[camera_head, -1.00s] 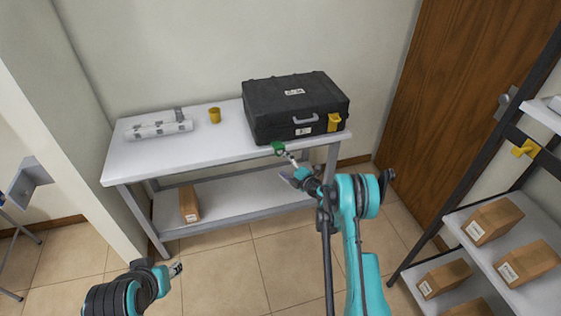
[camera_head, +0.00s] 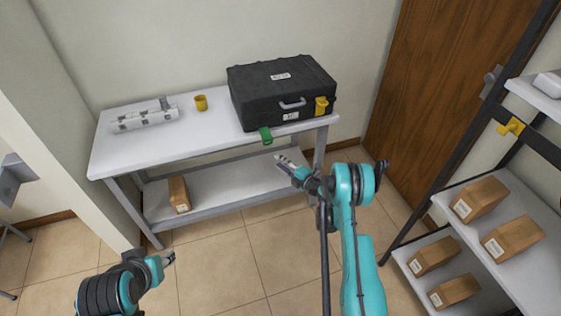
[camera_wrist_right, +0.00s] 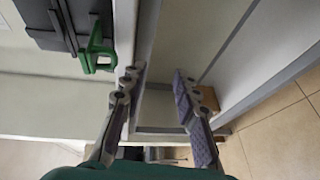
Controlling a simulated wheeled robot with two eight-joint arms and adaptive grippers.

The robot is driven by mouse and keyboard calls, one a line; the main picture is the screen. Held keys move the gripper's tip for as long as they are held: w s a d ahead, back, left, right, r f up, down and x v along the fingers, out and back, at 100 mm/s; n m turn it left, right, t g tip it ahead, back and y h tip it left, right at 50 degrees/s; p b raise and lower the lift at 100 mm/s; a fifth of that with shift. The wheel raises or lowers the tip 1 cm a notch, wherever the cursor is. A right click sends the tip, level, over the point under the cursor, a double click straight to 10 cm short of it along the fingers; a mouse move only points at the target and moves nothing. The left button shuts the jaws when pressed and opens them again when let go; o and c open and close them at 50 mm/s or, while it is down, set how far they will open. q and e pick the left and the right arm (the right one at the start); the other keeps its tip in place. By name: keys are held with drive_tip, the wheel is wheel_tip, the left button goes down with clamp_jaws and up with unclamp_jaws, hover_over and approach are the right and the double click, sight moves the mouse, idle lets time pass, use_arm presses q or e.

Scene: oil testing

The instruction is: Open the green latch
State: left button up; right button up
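The green latch (camera_head: 265,135) is at the front left of the black case (camera_head: 285,88) on the table. It stands out from the case front at the table edge; the yellow latch (camera_head: 321,106) lies against the front. In the right wrist view the green latch (camera_wrist_right: 97,50) shows as a loop jutting from the case. My right gripper (camera_head: 281,160) is below and in front of it, apart from it. In the wrist view its fingers (camera_wrist_right: 158,75) are spread with nothing between them. My left gripper (camera_head: 172,259) is low at the left, away from the case, too small to read.
The white table (camera_head: 210,138) also holds a yellow cup (camera_head: 201,103) and a grey-white cylindrical object (camera_head: 145,119). A box (camera_head: 179,194) sits on its lower shelf. A rack with several boxes (camera_head: 480,199) stands at the right, beside a brown door (camera_head: 425,85).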

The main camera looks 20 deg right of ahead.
drive_tip(key=shift+a, duration=0.1)
approach(272, 140)
drive_tip(key=x, duration=0.4)
drive_tip(key=shift+w+a, duration=0.1)
drive_tip(key=shift+w, duration=0.2)
